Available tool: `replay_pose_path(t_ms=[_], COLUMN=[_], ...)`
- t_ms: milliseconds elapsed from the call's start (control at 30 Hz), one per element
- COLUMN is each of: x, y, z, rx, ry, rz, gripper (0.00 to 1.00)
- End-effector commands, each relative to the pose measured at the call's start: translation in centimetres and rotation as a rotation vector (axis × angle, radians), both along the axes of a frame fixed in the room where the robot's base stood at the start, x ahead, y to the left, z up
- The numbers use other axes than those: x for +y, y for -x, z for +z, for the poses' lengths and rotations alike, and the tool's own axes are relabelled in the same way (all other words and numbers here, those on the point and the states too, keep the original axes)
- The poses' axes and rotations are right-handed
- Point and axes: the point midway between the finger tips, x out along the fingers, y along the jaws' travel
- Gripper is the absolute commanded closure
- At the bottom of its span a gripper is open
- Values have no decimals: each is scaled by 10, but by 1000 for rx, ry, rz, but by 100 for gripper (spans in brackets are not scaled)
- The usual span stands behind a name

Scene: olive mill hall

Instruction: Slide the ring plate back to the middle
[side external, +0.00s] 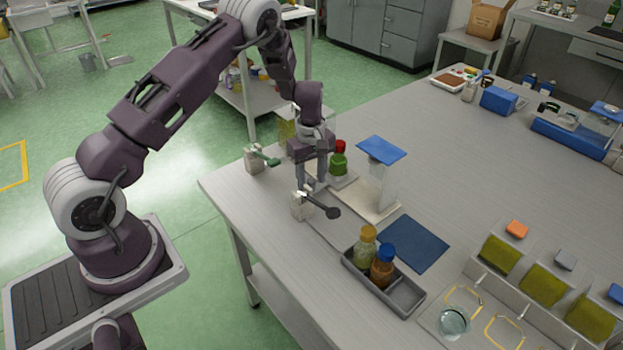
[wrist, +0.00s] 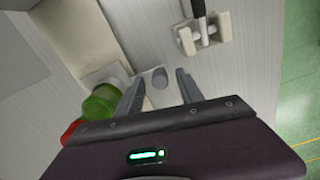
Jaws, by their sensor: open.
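My gripper (side external: 313,180) points down over the near left part of the table, and its fingers are open. In the wrist view a small grey knob (wrist: 159,77) shows between the two fingertips (wrist: 160,88), with room on each side; I cannot tell if they touch it. A pale base (wrist: 105,74) beside it carries a green round part (wrist: 102,101) with red behind; in the side view this is a green piece (side external: 338,163) with a red top. I cannot make out a ring plate for sure; my gripper hides part of this spot.
A blue-topped stand (side external: 381,151) is to the right. A grey tray (side external: 406,299) with bottles and a blue mat (side external: 413,244) lie nearer. The table's middle is clear.

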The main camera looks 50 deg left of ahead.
Motion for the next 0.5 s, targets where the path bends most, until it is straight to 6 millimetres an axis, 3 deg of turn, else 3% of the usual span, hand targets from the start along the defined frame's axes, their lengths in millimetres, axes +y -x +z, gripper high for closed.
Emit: replay_pose_path(t_ms=[200, 300, 500], x=[0, 0, 0], y=[-1, -1, 0], z=[45, 59, 65], rx=[-5, -3, -1], ry=[-1, -2, -1], rz=[-1, -1, -1], gripper=[56, 56, 56])
